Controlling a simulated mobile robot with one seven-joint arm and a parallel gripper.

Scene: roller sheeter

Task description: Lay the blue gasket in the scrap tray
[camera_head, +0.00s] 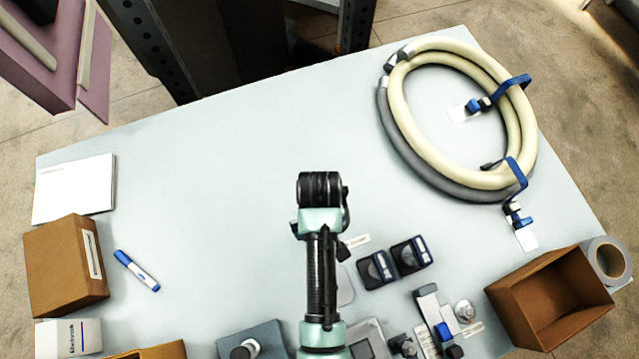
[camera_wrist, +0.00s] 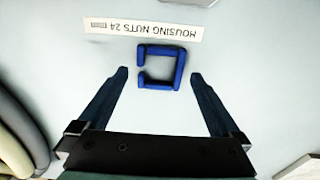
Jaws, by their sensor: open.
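The blue gasket (camera_wrist: 180,68) is a small square-shaped frame in the wrist view, lying on the pale table just below a label strip reading "HOUSING NUTS 24". My gripper (camera_wrist: 158,76) is open, with one finger to the left of the gasket and one to the right. Neither finger touches it in the picture. In the head view my arm covers the gasket and the fingers. No thing is clearly marked as the scrap tray; a grey tray (camera_head: 377,345) partly shows beside my arm at the lower edge of the head view.
Two dark blocks (camera_head: 408,256) stand right of my arm. An open brown box (camera_head: 550,300) is at the right edge. A coiled hose (camera_head: 520,110) lies at the upper right. A brown carton (camera_head: 60,268) and a marker (camera_head: 137,270) are on the left. The upper middle table is clear.

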